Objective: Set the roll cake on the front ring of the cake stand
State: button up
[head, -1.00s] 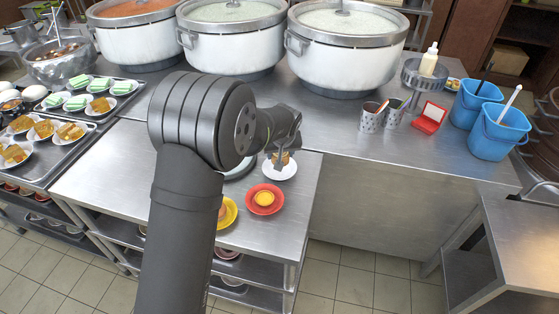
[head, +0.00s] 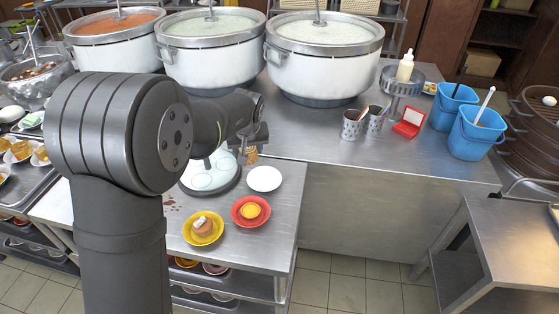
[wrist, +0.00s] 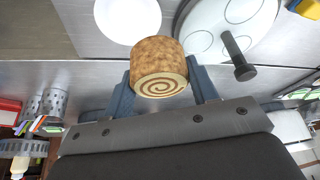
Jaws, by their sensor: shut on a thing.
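The roll cake (wrist: 158,60), brown with a spiral end, is between the fingers of my gripper (wrist: 162,88) in the wrist view. My gripper is shut on it. In the head view, the roll cake (head: 251,156) shows just below my gripper (head: 249,144), beyond the cake stand. In the wrist view the cake stand (wrist: 205,50) lies up and right of the roll cake, with a dark post. The roll cake is apart from it.
An empty white plate (head: 264,179) sits right of the stand. A yellow plate (head: 203,228) and a red plate (head: 251,211), each with a cake, stand in front. Large stockpots (head: 325,65) line the back. Utensil cups (head: 352,125) stand on the right counter.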

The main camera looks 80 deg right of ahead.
jog(key=w+a+r, duration=0.2)
jog(key=w+r, duration=0.1)
jog(key=w, duration=1.4)
jog(key=shift+d+f, duration=0.15)
jog(key=shift+f, duration=3.35)
jog(key=shift+d+f, duration=0.1)
jog(key=shift+f, duration=3.35)
jog(key=shift+f, duration=0.35)
jog(key=o, duration=1.1)
jog(key=shift+c, duration=0.2)
jog(key=shift+c, duration=1.3)
jog(key=shift+r, duration=0.15)
jog(key=shift+v, duration=2.3)
jog(key=shift+s+a, duration=0.1)
